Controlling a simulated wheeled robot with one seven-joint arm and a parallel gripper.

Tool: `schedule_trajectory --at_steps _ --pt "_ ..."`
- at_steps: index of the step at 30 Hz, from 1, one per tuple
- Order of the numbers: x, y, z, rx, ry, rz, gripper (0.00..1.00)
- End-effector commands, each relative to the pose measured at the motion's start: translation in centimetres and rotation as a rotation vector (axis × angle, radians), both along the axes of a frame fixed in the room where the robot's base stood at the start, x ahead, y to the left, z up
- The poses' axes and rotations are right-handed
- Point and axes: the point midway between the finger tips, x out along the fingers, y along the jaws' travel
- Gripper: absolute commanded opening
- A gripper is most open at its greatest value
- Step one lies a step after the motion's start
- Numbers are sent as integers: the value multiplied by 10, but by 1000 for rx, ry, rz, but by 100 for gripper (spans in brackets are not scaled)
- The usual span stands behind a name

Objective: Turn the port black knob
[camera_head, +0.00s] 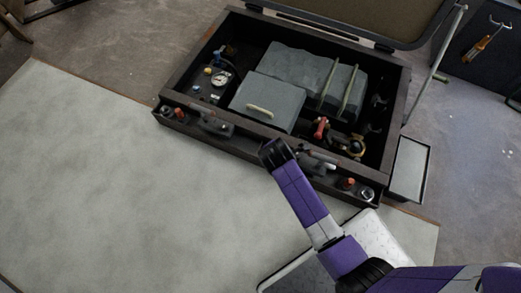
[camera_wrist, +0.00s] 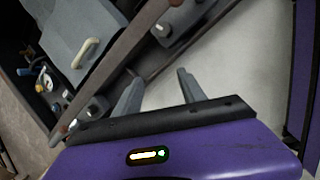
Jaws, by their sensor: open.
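I see a dark open box (camera_head: 250,152) fitted with gauges and knobs, its lid raised. Small controls, including a pressure gauge (camera_head: 220,78), sit at its left. I cannot tell for certain which is the port black knob. My gripper (camera_head: 272,150) is by the box's front edge, right of the middle; its fingers are hidden in the head view. In the wrist view my gripper (camera_wrist: 158,92) is open, with nothing between its fingers, beside the wooden rim (camera_wrist: 125,50).
A grey cover with a pale handle (camera_head: 260,109) and a grey case (camera_head: 310,75) fill the middle of the box. The pale surface (camera_head: 90,180) at left is clear.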

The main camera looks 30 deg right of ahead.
Motion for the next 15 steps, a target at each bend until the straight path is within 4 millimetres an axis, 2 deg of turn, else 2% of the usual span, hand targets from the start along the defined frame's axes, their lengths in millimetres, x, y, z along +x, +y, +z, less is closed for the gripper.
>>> schedule_trajectory --at_steps 3,15 --pt "-4 20 15 48 -58 -40 48" --pt "-21 74 59 214 -243 -206 48"
